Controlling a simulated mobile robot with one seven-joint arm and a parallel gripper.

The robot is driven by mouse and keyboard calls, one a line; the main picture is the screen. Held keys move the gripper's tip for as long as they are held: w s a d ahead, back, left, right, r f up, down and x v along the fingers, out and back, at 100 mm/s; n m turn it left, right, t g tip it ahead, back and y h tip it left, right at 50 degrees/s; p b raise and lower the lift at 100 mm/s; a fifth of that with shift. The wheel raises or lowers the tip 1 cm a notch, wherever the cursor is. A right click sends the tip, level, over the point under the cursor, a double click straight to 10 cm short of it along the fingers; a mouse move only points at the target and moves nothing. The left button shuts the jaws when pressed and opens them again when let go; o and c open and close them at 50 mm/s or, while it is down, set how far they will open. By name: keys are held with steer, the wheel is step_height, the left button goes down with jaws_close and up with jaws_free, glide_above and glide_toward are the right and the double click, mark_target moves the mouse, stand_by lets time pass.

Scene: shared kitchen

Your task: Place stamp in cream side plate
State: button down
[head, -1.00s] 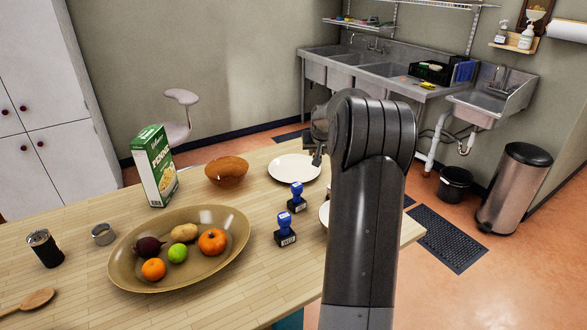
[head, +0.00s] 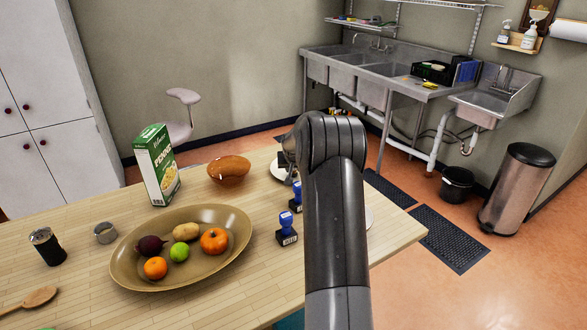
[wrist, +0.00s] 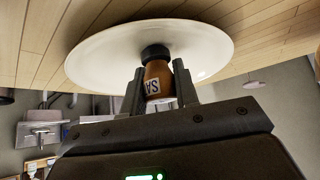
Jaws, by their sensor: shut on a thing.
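My gripper (wrist: 158,72) is shut on a brown object (wrist: 155,80) with a black end and a white label with letters; I take it as the stamp, though its kind is not clear. In the wrist view its black end is against or just over a pale cream plate (wrist: 100,55); contact cannot be told. Two blue stamps (head: 287,230) (head: 296,197) stand on the table left of my arm.
The table's right end (head: 405,232) is clear.

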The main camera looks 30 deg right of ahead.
steer(key=shift+f, duration=0.15)
steer(key=c, duration=1.1)
jaws_free()
